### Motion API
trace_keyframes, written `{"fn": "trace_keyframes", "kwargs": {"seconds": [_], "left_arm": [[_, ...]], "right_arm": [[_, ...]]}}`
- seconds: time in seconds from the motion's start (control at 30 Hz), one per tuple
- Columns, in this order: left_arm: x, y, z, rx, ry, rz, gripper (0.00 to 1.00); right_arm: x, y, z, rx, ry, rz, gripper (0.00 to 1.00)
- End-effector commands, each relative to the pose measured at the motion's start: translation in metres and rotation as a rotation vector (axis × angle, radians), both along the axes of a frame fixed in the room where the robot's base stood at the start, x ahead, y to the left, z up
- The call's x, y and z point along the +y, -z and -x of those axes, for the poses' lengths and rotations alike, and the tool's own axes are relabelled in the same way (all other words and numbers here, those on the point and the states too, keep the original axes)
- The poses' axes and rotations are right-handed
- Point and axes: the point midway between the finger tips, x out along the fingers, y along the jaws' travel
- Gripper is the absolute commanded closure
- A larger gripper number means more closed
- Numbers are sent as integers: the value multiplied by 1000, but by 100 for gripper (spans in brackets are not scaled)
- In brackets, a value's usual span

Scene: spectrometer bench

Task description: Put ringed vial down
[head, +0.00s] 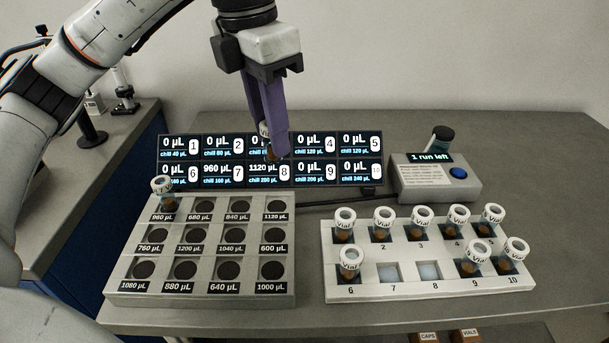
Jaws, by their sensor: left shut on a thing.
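My left gripper (270,150) is shut on a ringed vial (264,129) with a white ring top and brown body. It holds the vial in the air in front of the display panel, and the purple fingers hide part of it. The grey block (295,283) stands below it, with rows of dark round holes labelled in µL. One ringed vial (163,186) stands in its 960 µL hole; the other holes look empty, including 1120 µL at the back right. My right gripper is not in view.
The white numbered rack (410,291) at right holds several ringed vials; slots 7 and 8 are empty. Behind stand the display panel (313,145) and a grey device (440,185) reading "1 run left", with a blue button and a dark-capped vial in it. The right bench is clear.

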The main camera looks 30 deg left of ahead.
Motion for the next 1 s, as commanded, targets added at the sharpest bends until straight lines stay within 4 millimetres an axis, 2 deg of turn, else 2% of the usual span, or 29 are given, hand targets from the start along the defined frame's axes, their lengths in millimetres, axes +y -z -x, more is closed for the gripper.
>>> {"fn": "trace_keyframes", "kwargs": {"seconds": [0.3,0.5,0.73,1.0], "left_arm": [[0,52,1,3,2,0,100],[0,64,1,1,1,-1,100],[1,96,2,3,-1,-1,100],[0,100,1,-1,1,-1,100]], "right_arm": [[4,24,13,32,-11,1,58],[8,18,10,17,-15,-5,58],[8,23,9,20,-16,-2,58],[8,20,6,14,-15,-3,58]]}}
